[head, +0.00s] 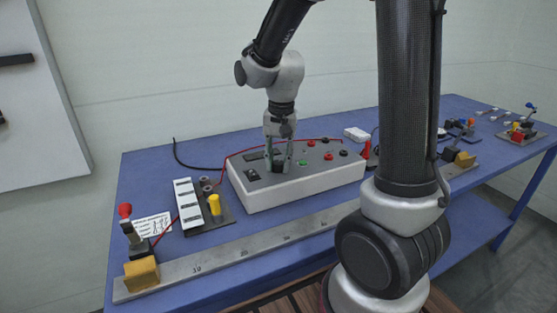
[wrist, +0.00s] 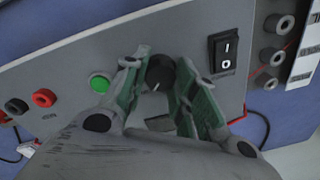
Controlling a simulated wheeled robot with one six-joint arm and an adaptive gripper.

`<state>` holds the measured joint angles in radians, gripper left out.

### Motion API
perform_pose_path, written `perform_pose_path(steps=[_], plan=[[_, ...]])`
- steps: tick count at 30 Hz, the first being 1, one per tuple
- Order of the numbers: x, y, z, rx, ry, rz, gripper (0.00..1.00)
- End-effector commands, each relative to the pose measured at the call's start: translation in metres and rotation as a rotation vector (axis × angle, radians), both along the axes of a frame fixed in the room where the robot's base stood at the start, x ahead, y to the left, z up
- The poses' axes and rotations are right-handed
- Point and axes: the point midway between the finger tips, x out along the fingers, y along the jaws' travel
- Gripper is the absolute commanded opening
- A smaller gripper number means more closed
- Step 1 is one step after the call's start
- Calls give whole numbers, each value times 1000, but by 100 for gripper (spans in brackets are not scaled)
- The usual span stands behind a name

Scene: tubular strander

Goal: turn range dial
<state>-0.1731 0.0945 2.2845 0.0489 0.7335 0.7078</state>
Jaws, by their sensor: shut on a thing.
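The range dial (wrist: 160,72) is a round black knob with a pale mark on its side, on the top panel of the light grey instrument box (head: 310,181). In the wrist view my gripper (wrist: 160,80) has its two green-padded fingers on either side of the dial, shut on it. In the head view my gripper (head: 278,165) points straight down onto the box, and its fingers mostly hide the dial.
Beside the dial are a green button (wrist: 99,83) and a black rocker switch (wrist: 223,51). Red and black sockets (wrist: 43,98) lie beyond the button. A steel ruler bar (head: 230,259) runs along the blue bench's front.

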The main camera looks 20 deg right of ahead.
Motion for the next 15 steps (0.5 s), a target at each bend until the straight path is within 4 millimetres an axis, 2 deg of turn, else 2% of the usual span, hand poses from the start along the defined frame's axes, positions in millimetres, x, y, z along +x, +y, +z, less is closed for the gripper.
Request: perform_pose_path(steps=[15], plan=[[0,0,0,0,0,-34,4]])
